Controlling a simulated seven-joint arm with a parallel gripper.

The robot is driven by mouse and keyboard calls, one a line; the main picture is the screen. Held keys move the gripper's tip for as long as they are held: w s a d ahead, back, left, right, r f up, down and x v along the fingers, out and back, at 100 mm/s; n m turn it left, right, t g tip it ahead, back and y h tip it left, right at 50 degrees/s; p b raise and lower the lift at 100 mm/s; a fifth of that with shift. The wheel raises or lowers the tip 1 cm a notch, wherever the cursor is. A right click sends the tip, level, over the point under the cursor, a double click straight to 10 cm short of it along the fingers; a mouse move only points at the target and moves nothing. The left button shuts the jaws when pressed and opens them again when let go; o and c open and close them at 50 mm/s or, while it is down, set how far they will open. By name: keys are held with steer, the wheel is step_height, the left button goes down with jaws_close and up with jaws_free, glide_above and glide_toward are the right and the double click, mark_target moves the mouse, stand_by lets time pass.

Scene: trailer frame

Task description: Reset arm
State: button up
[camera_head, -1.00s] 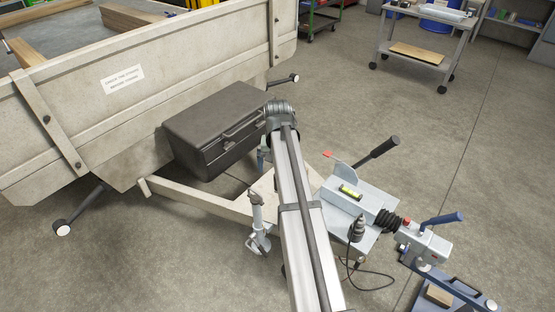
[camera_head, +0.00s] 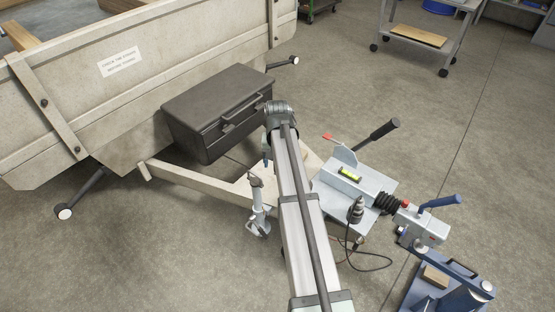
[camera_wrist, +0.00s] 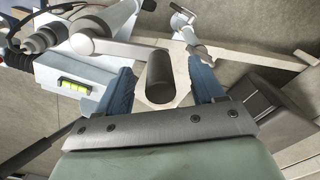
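My arm (camera_head: 300,220) reaches forward over the trailer drawbar in the head view. Its gripper end is mostly hidden behind the wrist there. In the wrist view my gripper (camera_wrist: 160,88) has two blue fingers spread apart. A black cylinder (camera_wrist: 160,78) on a light grey bar shows between them; I cannot tell its depth, and I see no finger touching it. The grey coupling plate (camera_head: 345,195) carries a yellow-green level (camera_head: 350,174), which also shows in the wrist view (camera_wrist: 74,86).
A dark toolbox (camera_head: 215,115) sits beside the beige trailer (camera_head: 120,95).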

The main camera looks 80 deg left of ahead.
jaws_close()
stand_by(0.4)
steer(key=shift+d, duration=0.15)
stand_by(0.7)
